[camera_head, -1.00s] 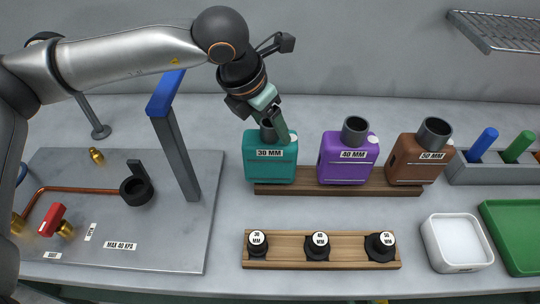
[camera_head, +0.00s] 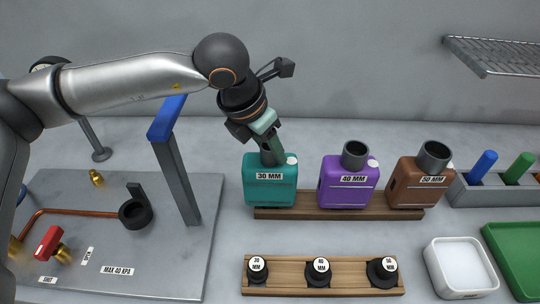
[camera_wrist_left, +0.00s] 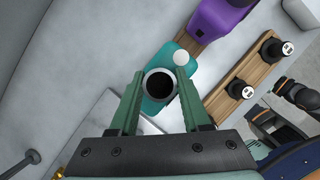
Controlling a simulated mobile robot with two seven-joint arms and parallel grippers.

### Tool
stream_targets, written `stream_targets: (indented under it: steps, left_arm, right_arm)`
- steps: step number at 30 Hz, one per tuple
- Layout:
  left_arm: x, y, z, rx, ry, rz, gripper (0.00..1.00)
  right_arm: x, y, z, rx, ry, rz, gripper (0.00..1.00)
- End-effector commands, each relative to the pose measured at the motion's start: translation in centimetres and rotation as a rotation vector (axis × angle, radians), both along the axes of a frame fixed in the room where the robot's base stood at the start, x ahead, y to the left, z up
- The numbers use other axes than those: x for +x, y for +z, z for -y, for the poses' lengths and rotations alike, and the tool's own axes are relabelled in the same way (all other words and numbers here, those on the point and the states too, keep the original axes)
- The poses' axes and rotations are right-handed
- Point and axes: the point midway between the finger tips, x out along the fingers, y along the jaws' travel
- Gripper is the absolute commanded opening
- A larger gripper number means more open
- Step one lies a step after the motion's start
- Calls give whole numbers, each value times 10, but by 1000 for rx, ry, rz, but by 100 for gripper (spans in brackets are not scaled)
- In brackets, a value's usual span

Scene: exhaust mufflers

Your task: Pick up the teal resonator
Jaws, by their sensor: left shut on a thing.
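The teal resonator (camera_head: 270,187), labelled 30 MM, stands upright at the left end of a wooden rack. My left gripper (camera_head: 271,152) points down at it from above and is shut on its dark neck pipe. In the left wrist view, the two green fingers (camera_wrist_left: 160,92) lie on either side of the round pipe mouth, with the teal body (camera_wrist_left: 157,112) behind it. A white cap shows beside the pipe. The resonator's base appears to rest on the rack.
A purple 40 MM resonator (camera_head: 347,184) and a brown 50 MM one (camera_head: 418,183) share the wooden rack (camera_head: 330,213). A board of black plugs (camera_head: 340,276) lies in front. A blue-topped post (camera_head: 176,165) stands close on the left. A white tray (camera_head: 433,268) is at right.

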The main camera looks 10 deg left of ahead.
Motion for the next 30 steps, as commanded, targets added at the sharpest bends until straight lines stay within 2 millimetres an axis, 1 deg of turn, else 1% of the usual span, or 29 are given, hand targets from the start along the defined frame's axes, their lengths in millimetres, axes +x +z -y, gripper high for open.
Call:
stream_targets:
  steps: [9, 14, 20, 23, 26, 30]
  left_arm:
    - [1, 29, 2, -5, -1, 9, 0]
    - [-12, 45, 6, -5, -3, 8, 0]
    - [-33, 71, 12, -4, -6, 10, 0]
    - [-46, 88, 16, -4, -5, 10, 0]
    - [-65, 96, 22, -3, -9, 9, 0]
    - [-90, 107, 29, -2, -5, 8, 0]
  right_arm:
    - [0, -7, 0, 0, 0, 0, 50]
    - [0, -9, 0, 0, 1, -1, 50]
    - [-1, -13, -2, 2, 3, -6, 50]
    - [0, -14, -3, 2, 5, -8, 50]
    - [0, -17, -4, 4, 7, -10, 50]
    - [4, -17, -8, 10, 12, -1, 50]
